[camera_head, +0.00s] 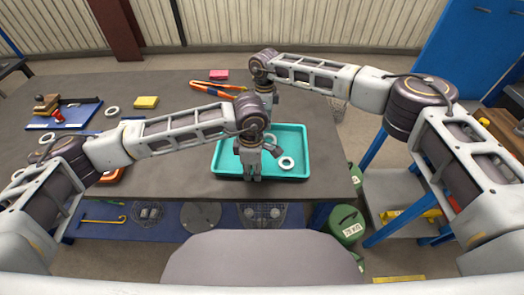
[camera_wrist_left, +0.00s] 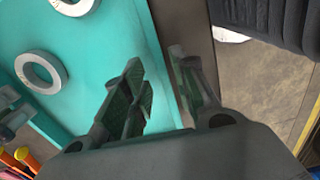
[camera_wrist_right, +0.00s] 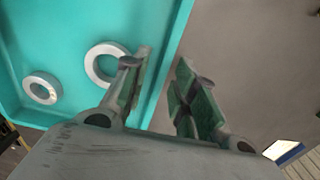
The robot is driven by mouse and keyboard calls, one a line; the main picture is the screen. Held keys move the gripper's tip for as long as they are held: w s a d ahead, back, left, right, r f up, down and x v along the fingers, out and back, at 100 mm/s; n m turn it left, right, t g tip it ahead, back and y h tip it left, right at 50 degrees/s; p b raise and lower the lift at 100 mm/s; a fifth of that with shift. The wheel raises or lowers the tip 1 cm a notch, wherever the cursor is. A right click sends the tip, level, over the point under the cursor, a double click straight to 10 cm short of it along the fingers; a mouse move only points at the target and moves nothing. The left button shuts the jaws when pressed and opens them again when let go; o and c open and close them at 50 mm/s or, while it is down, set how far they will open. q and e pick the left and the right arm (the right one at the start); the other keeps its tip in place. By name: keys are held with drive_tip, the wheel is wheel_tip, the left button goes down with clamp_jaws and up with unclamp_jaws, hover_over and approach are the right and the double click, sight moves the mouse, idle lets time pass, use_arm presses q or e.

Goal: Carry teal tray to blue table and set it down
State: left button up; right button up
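The teal tray (camera_head: 306,150) lies on the dark grey table with two white rings in it: one ring (camera_head: 286,162) shows plainly, the other is partly hidden by my left arm. My left gripper (camera_head: 251,177) points down at the tray's near edge. In the left wrist view its fingers (camera_wrist_left: 158,95) are apart, with the tray's wall between them. My right gripper (camera_head: 271,119) is at the far edge, partly hidden by my left arm. In the right wrist view its fingers (camera_wrist_right: 162,92) are apart, with the tray's rim between them. A blue-framed stand (camera_head: 376,150) is at the right.
The grey table (camera_head: 190,185) also holds a yellow block (camera_head: 146,102), a pink block (camera_head: 219,75), orange-handled tongs (camera_head: 213,88) and a blue board (camera_head: 65,116) at left. Green canisters (camera_head: 346,224) stand on the floor at right, near the blue-framed stand.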

use_arm(q)
drive_tip(key=shift+f, duration=0.55)
use_arm(e)
drive_tip(key=shift+f, duration=0.55)
use_arm(q)
clamp_jaws()
use_arm(e)
clamp_jaws()
use_arm(q)
drive_tip(key=shift+w, duration=0.1)
use_arm(e)
drive_tip(key=shift+a, duration=0.1)
